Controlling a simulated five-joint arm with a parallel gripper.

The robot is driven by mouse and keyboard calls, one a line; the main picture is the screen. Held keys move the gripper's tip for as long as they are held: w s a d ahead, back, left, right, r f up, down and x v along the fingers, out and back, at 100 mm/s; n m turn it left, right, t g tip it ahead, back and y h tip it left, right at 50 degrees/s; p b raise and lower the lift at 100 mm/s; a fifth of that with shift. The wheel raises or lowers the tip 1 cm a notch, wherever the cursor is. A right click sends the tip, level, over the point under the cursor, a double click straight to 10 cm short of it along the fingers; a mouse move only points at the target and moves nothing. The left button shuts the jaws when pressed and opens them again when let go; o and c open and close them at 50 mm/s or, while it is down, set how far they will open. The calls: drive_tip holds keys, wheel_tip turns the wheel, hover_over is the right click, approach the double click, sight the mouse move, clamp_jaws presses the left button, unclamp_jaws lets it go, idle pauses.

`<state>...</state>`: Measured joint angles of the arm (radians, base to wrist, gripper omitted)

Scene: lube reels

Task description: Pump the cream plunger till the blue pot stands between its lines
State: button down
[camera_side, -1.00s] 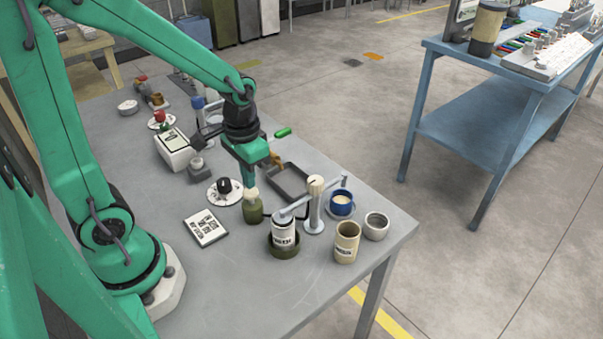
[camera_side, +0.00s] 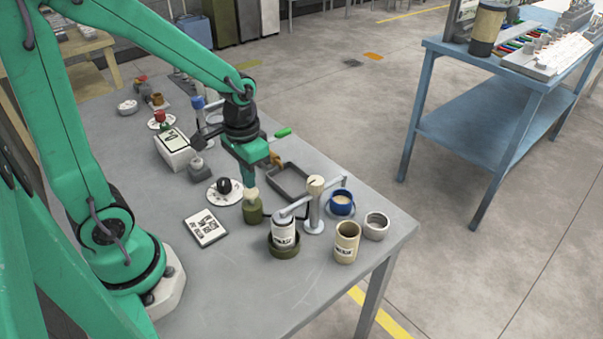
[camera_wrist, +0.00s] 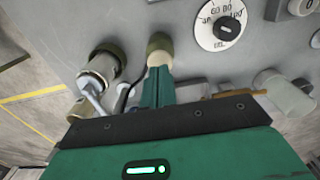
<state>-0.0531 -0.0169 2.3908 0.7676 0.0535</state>
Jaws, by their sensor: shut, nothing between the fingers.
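The cream plunger (camera_side: 251,194) tops a squat olive pump body (camera_side: 253,211). It also shows in the wrist view (camera_wrist: 159,57). My gripper (camera_side: 250,184) is shut with nothing between its fingers, pointing down at the plunger's top. In the wrist view its fingertips (camera_wrist: 158,72) meet or nearly meet the cream knob; I cannot tell if they touch. The blue pot (camera_side: 341,207) stands right of the pump, under the end of a grey spout arm (camera_side: 330,187), with pale stuff inside. Its lines and exact level are too small to read.
A dial (camera_side: 214,193), a sign card (camera_side: 206,228) and a dark tray (camera_side: 298,174) lie near. The front table is clear.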

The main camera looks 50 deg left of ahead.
sight(250, 191)
drive_tip(key=shift+f, duration=0.8)
drive_tip(key=shift+f, duration=1.1)
drive_tip(key=shift+r, duration=3.8)
drive_tip(key=s+d+r+t, duration=0.1)
drive_tip(key=s+r+t, duration=0.4)
drive_tip(key=r, duration=0.5)
drive_tip(key=shift+s+d+r+t, duration=0.25)
drive_tip(key=shift+s+r+t, duration=0.05)
